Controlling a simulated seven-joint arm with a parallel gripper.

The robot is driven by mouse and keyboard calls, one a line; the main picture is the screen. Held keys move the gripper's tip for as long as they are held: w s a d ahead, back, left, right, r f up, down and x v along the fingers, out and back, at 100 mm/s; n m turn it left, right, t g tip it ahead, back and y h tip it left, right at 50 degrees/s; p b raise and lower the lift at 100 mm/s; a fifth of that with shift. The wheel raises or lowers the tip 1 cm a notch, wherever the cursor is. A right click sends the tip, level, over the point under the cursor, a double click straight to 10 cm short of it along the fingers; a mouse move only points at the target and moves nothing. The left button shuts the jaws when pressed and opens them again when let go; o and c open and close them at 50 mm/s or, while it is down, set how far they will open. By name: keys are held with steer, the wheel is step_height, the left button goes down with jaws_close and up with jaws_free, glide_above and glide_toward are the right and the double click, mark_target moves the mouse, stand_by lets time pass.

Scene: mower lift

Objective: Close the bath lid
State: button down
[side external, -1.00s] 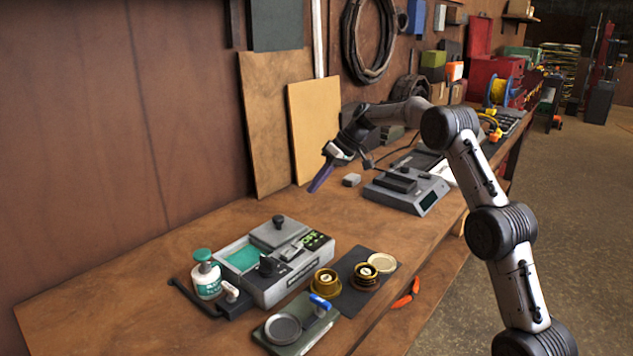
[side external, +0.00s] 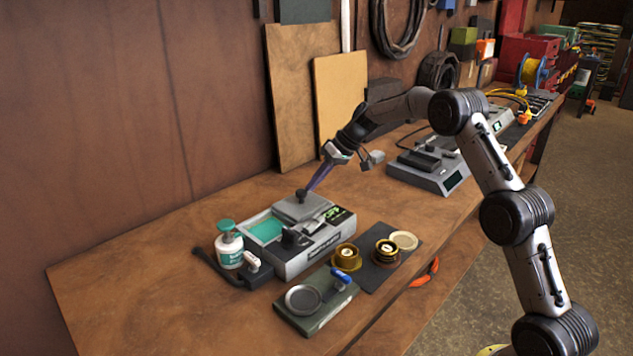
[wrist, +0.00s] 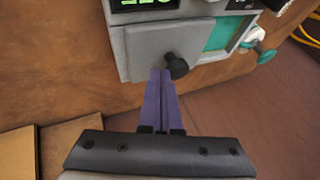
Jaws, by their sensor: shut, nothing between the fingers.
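The bath is a grey box with a green display; its teal liquid (side external: 266,230) shows at the left, also in the wrist view (wrist: 222,36). The grey lid (side external: 303,209) with a black knob (side external: 301,195) covers the right part, leaving the teal part uncovered. In the wrist view the lid (wrist: 150,45) and knob (wrist: 176,66) are ahead of my fingers. My gripper (side external: 309,188) has purple fingers, pressed together and empty. In the wrist view the fingertips (wrist: 161,72) are right beside the knob; I cannot tell whether they touch it.
Boards (side external: 295,100) lean on the wall behind.

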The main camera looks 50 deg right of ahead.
steer(key=a, duration=1.2)
